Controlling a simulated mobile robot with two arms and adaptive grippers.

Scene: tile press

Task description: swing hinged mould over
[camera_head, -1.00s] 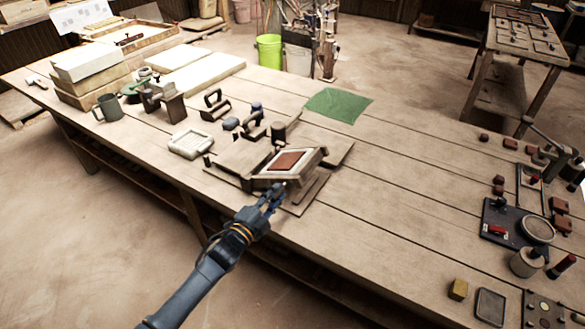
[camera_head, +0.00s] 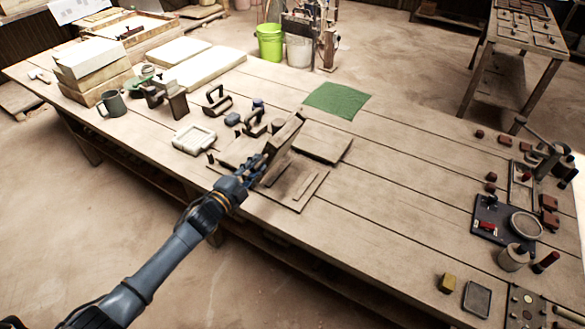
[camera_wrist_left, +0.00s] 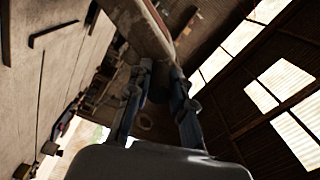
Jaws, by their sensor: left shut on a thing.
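The hinged mould (camera_head: 284,143) stands steeply tilted up on its wooden base board (camera_head: 312,197), near the front middle of the table. Its back side and edge face the head camera, so the reddish tile seen in it earlier is hidden. My left gripper (camera_head: 262,166) is shut on the near-left edge of the mould. In the left wrist view the gripper fingers (camera_wrist_left: 158,85) reach up to the mould's edge (camera_wrist_left: 148,32). The exact contact between fingers and frame is small and dark. My right gripper is not in view.
A flat wooden board (camera_head: 322,141) lies just right of the mould. Handled stamps (camera_head: 216,103) and a pale square mould (camera_head: 193,138) stand to its left and behind. A green cloth (camera_head: 337,101) lies farther back. The table's middle right is clear.

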